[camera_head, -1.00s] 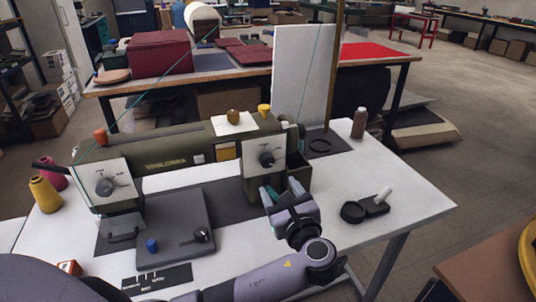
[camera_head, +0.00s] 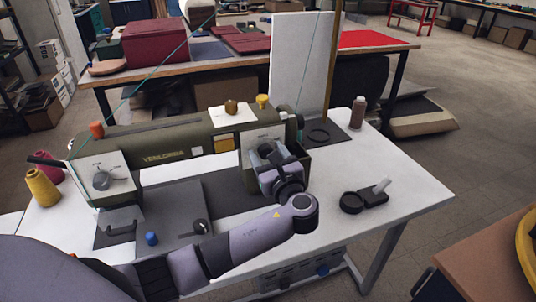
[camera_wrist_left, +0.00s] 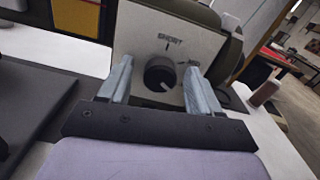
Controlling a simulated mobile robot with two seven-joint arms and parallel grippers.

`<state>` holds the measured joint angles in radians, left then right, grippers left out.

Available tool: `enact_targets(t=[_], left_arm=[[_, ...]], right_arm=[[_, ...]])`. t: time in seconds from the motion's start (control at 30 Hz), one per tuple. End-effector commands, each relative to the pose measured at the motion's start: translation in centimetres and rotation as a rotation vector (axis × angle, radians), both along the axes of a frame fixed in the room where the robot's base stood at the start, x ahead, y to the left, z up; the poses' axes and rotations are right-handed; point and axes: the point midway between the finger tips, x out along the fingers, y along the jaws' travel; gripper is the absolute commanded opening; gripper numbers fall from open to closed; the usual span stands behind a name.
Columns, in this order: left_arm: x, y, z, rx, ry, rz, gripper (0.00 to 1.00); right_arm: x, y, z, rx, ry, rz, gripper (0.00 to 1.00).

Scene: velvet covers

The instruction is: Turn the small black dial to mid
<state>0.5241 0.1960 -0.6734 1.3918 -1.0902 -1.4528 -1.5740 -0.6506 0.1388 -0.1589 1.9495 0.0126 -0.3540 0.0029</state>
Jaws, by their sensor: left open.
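The olive-green sewing machine (camera_head: 165,147) stands on a white table. In the left wrist view a small black dial (camera_wrist_left: 160,74) sits on a pale panel (camera_wrist_left: 140,38) with the word SHORT above it. A light mark on the dial's face points to the lower right. My left gripper (camera_wrist_left: 159,80) is open, with one grey finger on each side of the dial. I cannot tell whether the fingers touch it. In the head view my left gripper (camera_head: 268,165) is in front of the right-hand panel and mostly covers the dial. My right gripper is not in view.
A grey dial (camera_head: 101,181) is on the machine's left panel. A blue knob (camera_head: 152,239) and a black lever (camera_head: 200,227) are on the base plate. Thread cones (camera_head: 42,190) stand at the left. A black object with a pale handle (camera_head: 365,197) lies at the right.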

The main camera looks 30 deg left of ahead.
Motion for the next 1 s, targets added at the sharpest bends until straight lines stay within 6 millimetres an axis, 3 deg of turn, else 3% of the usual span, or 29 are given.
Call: enact_targets(t=[0.1,0.27,0.3,0.67,1.0], left_arm=[[0.0,0.0,0.01,-0.001,-0.001,0.0,0.63],[-0.01,-0.02,0.02,-0.001,-0.001,0.0,0.11],[-0.02,-0.02,0.02,-0.001,-0.001,0.0,0.07],[-0.05,-0.01,-0.01,-0.035,-0.039,0.001,0.07],[-0.09,-0.01,-0.15,-0.197,-0.219,0.002,0.07]], right_arm=[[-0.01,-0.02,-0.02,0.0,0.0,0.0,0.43],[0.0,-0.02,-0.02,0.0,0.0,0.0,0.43],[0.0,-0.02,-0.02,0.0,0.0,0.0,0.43],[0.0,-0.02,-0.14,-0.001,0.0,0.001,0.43],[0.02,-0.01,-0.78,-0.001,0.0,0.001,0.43]])
